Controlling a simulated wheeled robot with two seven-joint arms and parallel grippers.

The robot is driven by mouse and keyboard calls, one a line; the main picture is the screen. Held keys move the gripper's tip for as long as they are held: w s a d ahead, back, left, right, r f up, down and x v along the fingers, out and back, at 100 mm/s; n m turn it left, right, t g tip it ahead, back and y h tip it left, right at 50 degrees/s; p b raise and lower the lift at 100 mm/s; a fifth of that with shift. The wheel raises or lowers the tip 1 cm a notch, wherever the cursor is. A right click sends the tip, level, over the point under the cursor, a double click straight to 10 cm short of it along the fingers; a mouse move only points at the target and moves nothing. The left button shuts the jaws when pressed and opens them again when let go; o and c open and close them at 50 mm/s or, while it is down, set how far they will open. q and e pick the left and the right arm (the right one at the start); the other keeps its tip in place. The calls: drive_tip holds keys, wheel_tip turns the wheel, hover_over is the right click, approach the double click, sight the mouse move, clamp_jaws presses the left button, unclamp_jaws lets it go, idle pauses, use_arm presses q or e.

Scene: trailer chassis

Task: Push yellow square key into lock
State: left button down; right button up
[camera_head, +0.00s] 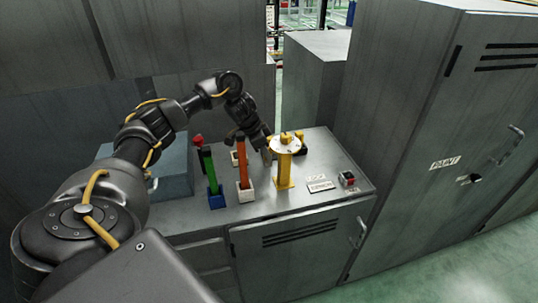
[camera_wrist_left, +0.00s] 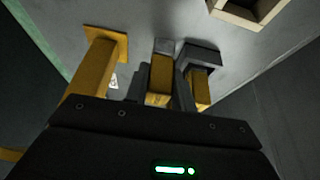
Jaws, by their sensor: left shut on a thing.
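A dark grey bracket (camera_wrist_left: 203,54) with another yellow block (camera_wrist_left: 199,89) is close to the right. In the head view the stand and gripper hide the held key. My right gripper is out of view.
A green bar (camera_head: 209,170) in a blue base and an orange bar (camera_head: 243,165) in a white base stand left of the gripper. A blue-grey box (camera_head: 172,178) is farther left. A red button box (camera_head: 348,179) sits at right. The front of the cabinet top (camera_head: 265,205) is clear.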

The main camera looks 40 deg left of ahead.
use_arm(q)
drive_tip(key=s+a+r, duration=0.6)
drive_tip(key=s+a, duration=0.1)
drive_tip(key=s, duration=0.3)
drive_tip(key=shift+s+a+r, duration=0.2)
drive_tip(key=shift+s+r, duration=0.15)
drive_tip(key=shift+r, duration=0.05)
